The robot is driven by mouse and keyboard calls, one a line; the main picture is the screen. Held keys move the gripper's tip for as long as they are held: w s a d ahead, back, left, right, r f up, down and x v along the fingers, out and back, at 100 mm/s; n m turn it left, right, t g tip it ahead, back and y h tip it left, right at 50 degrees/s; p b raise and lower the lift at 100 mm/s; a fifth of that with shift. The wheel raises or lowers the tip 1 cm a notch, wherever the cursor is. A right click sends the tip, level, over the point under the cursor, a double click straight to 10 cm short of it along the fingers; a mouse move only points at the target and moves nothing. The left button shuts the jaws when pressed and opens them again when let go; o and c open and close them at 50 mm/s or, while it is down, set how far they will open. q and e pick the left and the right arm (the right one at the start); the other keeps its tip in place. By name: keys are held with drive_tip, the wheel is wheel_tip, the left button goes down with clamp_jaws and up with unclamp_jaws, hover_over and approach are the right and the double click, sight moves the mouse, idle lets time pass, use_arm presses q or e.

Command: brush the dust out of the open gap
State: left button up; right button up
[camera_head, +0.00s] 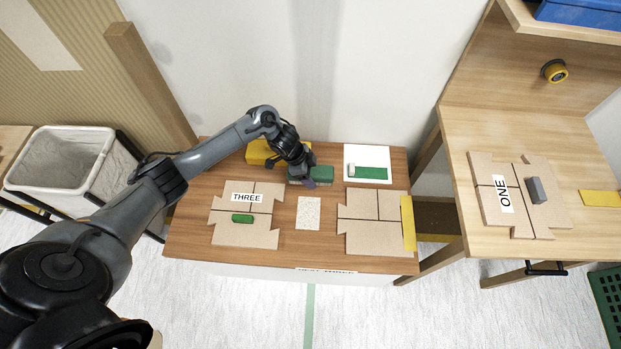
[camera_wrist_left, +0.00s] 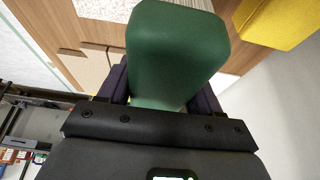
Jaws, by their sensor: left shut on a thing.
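My left gripper (camera_head: 308,179) is shut on a green block-shaped thing (camera_head: 322,172) at the back middle of the brown table. In the left wrist view the green thing (camera_wrist_left: 175,50) fills the space between the dark fingers (camera_wrist_left: 160,88). Whether it has bristles is hidden. A pale speckled rectangle (camera_head: 308,213) lies in the gap between two tan jointed boards, in front of the gripper. The left board (camera_head: 245,233) has a THREE label and a small green piece on it. The right board (camera_head: 375,236) has a yellow strip along its right edge. My right gripper is out of view.
A yellow block (camera_head: 260,153) stands behind the gripper, left. A white sheet (camera_head: 353,156) with a green bar (camera_head: 371,173) lies at the back right. A second table (camera_head: 490,128) at right holds a board labelled ONE. A white bin (camera_head: 62,150) stands at left.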

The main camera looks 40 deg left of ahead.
use_arm(q)
drive_tip(key=shift+a+f, duration=0.1)
drive_tip(key=shift+f, duration=0.15)
drive_tip(key=shift+w+a+r, duration=0.15)
drive_tip(key=shift+w+a, duration=0.05)
drive_tip(key=shift+s+d, duration=0.1)
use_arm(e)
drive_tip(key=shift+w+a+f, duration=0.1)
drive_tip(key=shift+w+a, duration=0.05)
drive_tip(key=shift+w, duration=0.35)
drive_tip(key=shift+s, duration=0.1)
use_arm(q)
drive_tip(key=shift+p, duration=0.35)
drive_tip(key=shift+f+b, duration=1.9)
drive_tip(key=shift+f, duration=1.45)
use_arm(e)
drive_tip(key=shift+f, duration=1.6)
